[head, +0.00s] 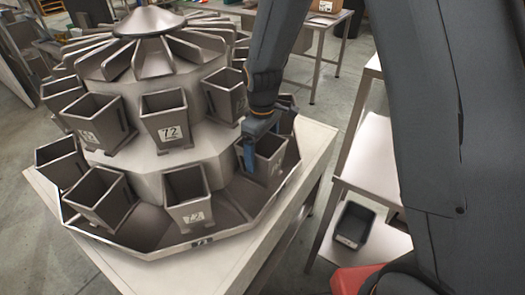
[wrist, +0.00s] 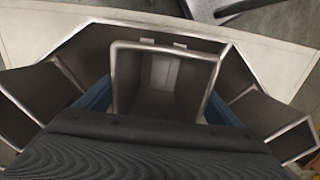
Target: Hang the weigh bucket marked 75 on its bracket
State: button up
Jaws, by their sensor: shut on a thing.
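My gripper (head: 248,150), with blue fingers, is at the right side of the weigher (head: 150,65), shut on a grey open-topped weigh bucket (head: 271,149). In the wrist view the held bucket (wrist: 166,90) is upright between the blue fingers (wrist: 160,106), its open top facing the camera. The number on its label is too small and partly covered to read. It is in the lower ring of the weigher; its bracket is hidden, and I cannot tell whether the bucket touches it.
Other buckets surround it, including one marked 72 (head: 165,115) and a lower front bucket (head: 186,190). In the wrist view, neighbours stand close on the left (wrist: 38,90) and right (wrist: 265,118). A dark tote (head: 354,225) sits on a low shelf at right.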

jog(key=shift+f, duration=0.45)
dwell(0.4)
jog(key=o, duration=1.4)
jog(key=shift+r+b, duration=1.05)
jog(key=shift+r, duration=2.85)
